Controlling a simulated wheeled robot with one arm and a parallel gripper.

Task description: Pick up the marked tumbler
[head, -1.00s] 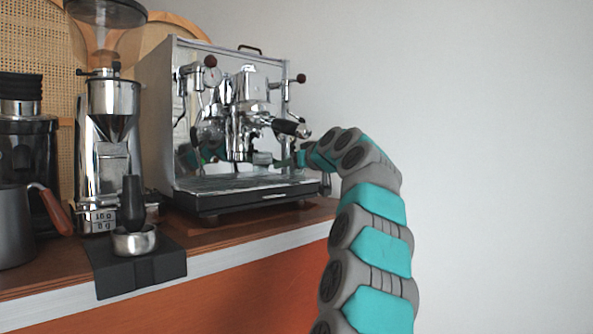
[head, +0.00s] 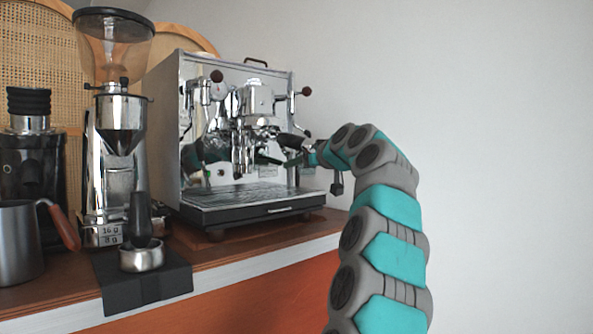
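I cannot make out a marked tumbler in this view. My gripper (head: 290,161) is small and partly hidden at the end of my grey and teal arm. It is in front of the chrome espresso machine (head: 222,85), just under the dark portafilter handle (head: 295,142). Its fingertips blend with the machine's shiny front and reflections. I cannot tell whether it is open, shut or holding anything.
A grinder (head: 122,120) stands left of the machine. A tamper (head: 141,220) stands in a metal ring on a black mat (head: 120,295) at the counter's front edge. A grey pitcher (head: 17,250) with a wooden handle is far left.

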